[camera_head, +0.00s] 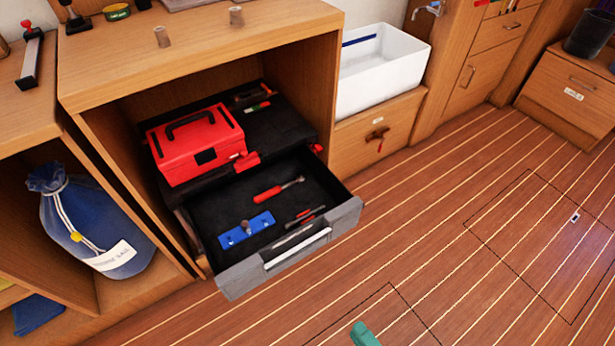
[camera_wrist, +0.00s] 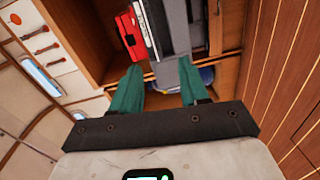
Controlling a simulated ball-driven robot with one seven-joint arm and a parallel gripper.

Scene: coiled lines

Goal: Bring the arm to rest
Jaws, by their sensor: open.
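My gripper (camera_wrist: 160,78) shows in the wrist view with its two teal fingers spread apart and nothing held between them. In the head view only a small teal tip of my gripper (camera_head: 365,335) shows at the bottom edge, over the wooden floor and in front of the open drawer. The rest of my arm is hidden in the head view. The grey-fronted drawer (camera_head: 347,219) stands pulled out of the cabinet, holding a blue tool (camera_head: 247,232) and a red-handled tool (camera_head: 268,194).
A red toolbox (camera_head: 196,152) sits inside the cabinet (camera_head: 295,30) above the drawer. A blue bag (camera_head: 75,225) is in the left cubby. A white sink (camera_head: 385,80) stands behind. The striped floor (camera_head: 450,240) to the right is clear.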

